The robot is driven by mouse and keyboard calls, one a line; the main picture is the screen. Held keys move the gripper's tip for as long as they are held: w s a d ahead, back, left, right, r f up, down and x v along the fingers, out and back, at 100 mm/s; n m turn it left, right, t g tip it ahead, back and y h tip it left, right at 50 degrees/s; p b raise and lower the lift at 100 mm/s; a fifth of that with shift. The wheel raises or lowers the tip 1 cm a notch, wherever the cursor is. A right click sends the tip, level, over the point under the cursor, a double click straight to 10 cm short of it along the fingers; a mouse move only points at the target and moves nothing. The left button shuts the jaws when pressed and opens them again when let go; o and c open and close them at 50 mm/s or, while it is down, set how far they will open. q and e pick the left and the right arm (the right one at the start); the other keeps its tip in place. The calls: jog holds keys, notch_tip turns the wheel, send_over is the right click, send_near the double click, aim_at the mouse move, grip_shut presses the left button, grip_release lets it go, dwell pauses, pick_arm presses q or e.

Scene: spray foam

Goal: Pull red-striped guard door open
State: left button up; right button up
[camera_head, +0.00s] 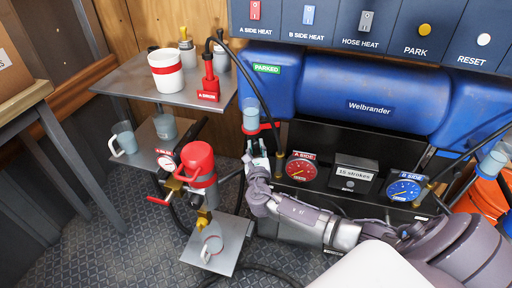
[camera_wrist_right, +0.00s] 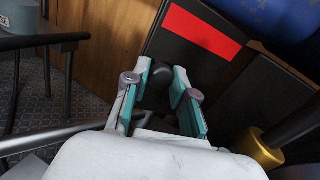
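The guard door (camera_wrist_right: 185,52) is a dark panel with a bright red stripe across its upper part in the right wrist view. A round black knob (camera_wrist_right: 160,73) stands out from it below the stripe. My right gripper (camera_wrist_right: 165,85) is open, with its teal-padded fingers on either side of the knob. I cannot tell whether either pad touches it. In the head view my right gripper (camera_head: 258,152) is at the left end of the black machine front, and the door is mostly hidden there. My left gripper is not in view.
The blue Welbrander machine (camera_head: 340,85) stands above the gauges (camera_head: 301,167) and the stroke counter (camera_head: 353,174). A brass fitting (camera_wrist_right: 258,148) is close to the right in the wrist view. A metal shelf (camera_head: 130,83) and the red-topped pump (camera_head: 199,158) stand left.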

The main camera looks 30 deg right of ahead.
grip_shut()
jog(key=shift+s+d+r+n+t+y+p, duration=0.15)
jog(key=shift+s+n+t+y+p, duration=0.25)
jog(key=shift+s+n+y, duration=0.25)
jog(key=shift+y, duration=0.35)
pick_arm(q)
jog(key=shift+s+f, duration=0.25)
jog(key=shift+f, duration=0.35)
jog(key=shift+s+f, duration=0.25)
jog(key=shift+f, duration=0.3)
pick_arm(e)
jog(key=o, duration=0.9)
grip_release()
jog(key=shift+c, duration=0.2)
jog(key=shift+s+f, duration=0.1)
jog(key=shift+f, duration=0.1)
jog(key=v, duration=1.2)
